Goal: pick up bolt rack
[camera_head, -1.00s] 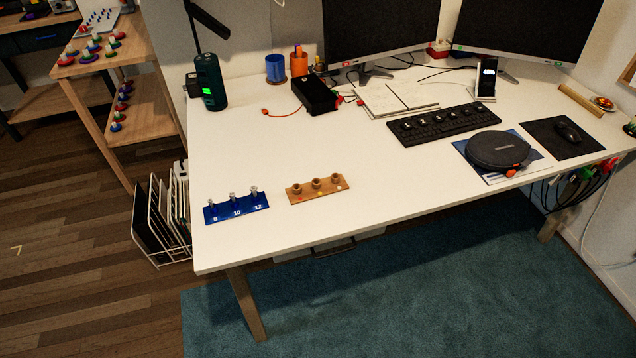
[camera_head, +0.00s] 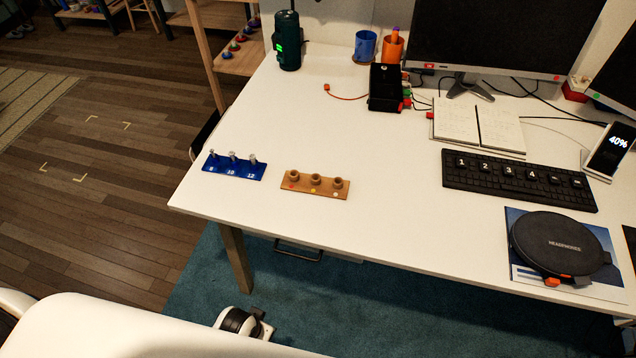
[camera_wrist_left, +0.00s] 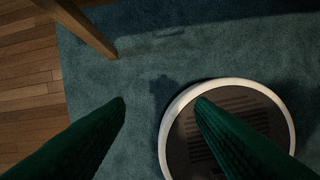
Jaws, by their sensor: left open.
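The bolt rack (camera_head: 234,166) is a small blue strip marked 8, 10 and 12. It lies near the left front corner of the white desk (camera_head: 300,120) in the head view, with three silver bolts standing upright on it. My left gripper (camera_wrist_left: 161,102) shows in the left wrist view as two green fingers, apart, with nothing between them. It points down over the teal rug, below and in front of the desk, away from the rack. The rack is outside the wrist view. My right gripper is not in view.
A wooden rack (camera_head: 315,184) with three round holders lies just right of the blue rack. The desk behind the racks is clear.

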